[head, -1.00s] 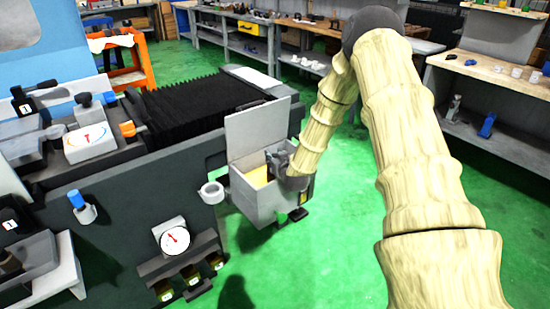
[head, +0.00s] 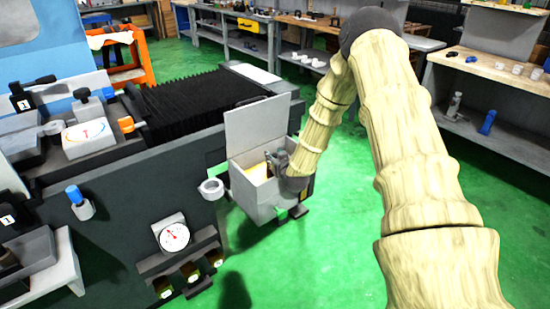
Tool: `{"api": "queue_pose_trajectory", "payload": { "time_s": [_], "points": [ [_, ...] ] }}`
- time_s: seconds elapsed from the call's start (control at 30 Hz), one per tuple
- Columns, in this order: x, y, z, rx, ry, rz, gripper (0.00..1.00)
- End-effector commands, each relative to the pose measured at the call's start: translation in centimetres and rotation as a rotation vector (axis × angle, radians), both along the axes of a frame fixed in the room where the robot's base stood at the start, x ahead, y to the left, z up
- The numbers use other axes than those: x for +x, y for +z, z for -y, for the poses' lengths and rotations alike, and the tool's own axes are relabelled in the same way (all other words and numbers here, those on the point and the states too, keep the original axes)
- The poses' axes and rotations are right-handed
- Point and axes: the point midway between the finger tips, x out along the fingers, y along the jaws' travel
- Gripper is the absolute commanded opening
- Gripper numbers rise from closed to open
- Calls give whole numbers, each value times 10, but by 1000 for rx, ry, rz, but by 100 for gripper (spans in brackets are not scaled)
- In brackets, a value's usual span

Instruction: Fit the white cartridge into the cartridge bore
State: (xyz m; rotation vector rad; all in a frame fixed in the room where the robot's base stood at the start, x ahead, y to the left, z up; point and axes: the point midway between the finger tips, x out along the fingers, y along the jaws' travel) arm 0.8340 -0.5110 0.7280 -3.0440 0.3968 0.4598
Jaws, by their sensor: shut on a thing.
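My gripper (head: 274,166) points down into the open top of a grey box (head: 255,198) on the side of the machine. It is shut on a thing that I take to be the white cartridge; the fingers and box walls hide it. The box's lid (head: 257,128) stands raised behind the opening. A small patch of yellowish interior shows beside the fingers. I cannot make out the cartridge bore, or whether the held thing touches anything inside the box.
A pale ring-shaped part (head: 212,188) sticks out just left of the box. A dial gauge (head: 174,237) sits lower on the machine's dark side (head: 120,205). Black bellows (head: 205,105) lie behind the lid. Open green floor (head: 330,255) is to the right.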

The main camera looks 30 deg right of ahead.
Motion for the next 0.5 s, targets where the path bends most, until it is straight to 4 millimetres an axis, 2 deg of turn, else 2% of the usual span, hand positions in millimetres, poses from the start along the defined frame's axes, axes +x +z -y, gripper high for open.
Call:
{"api": "queue_pose_trajectory", "payload": {
  "time_s": [0.23, 0.27, 0.3, 0.37, 0.5],
  "points": [
    [0, -5, 0, 0, 0, 1, 8],
    [0, -4, 0, 0, 0, 1, 41],
    [0, -4, 0, 0, 0, 1, 48],
    [0, -4, 0, 0, 0, 0, 59],
    [0, -4, 0, 0, 0, 0, 61]
  ]
}}
